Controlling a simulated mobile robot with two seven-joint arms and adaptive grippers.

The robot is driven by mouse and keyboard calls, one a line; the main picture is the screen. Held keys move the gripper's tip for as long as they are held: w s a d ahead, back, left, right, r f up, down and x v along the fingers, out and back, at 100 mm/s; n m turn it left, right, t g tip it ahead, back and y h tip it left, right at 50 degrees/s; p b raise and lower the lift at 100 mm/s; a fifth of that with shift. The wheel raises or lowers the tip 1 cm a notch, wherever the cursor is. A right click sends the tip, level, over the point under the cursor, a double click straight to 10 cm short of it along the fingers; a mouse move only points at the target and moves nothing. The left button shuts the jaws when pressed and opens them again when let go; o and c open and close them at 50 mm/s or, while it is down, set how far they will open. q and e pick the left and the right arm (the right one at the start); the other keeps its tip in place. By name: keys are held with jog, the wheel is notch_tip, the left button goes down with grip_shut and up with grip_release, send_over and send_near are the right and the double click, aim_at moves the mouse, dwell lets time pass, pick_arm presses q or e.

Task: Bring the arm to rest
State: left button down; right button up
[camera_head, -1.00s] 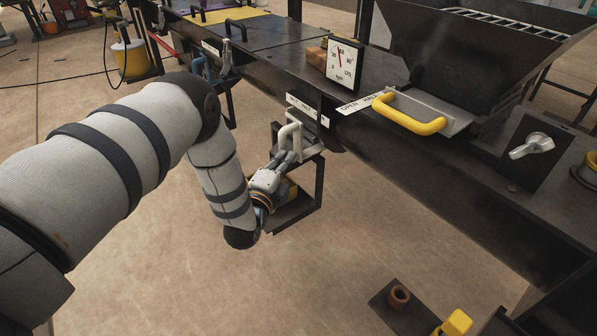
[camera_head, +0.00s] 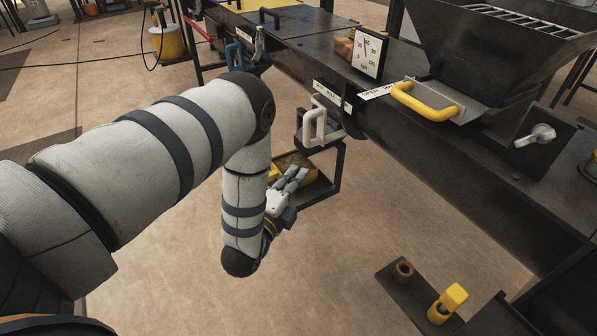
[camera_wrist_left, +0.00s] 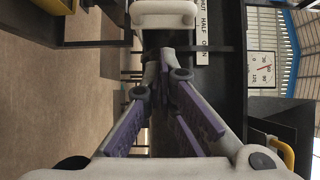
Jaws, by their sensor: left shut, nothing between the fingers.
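My left arm comes in from the left in the head view, bent down at the elbow. My left gripper (camera_head: 298,174) hangs in front of the bench, below a white handle (camera_head: 311,128). It is shut and empty, and it looks apart from the handle. In the left wrist view the two fingers (camera_wrist_left: 165,58) meet at their tips, with the white handle (camera_wrist_left: 165,16) just beyond them. My right gripper is not in view.
A dark bench carries a dial gauge (camera_head: 370,52), a hopper with a yellow handle (camera_head: 424,103) and a silver knob (camera_head: 536,135). A yellow-lined tray frame (camera_head: 318,190) is beside the gripper. Open floor lies between.

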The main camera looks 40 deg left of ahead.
pick_arm(q)
jog(key=s+d+f+n+g+h+p, duration=0.1)
jog(key=s+d+f+n+g, duration=0.35)
jog(key=s+f+g, duration=0.35)
jog(key=s+d+f+n+g+h+p, duration=0.1)
jog(key=s+d+f+n+g+h, duration=0.3)
jog(key=s, duration=0.7)
jog(key=s+d+r+n+g+y, duration=0.1)
jog(key=s+n+g, duration=0.6)
jog(key=s, duration=1.5)
jog(key=shift+d+n+g+y, duration=0.3)
jog(key=shift+d+n+g, duration=0.05)
jog(key=shift+g, duration=0.25)
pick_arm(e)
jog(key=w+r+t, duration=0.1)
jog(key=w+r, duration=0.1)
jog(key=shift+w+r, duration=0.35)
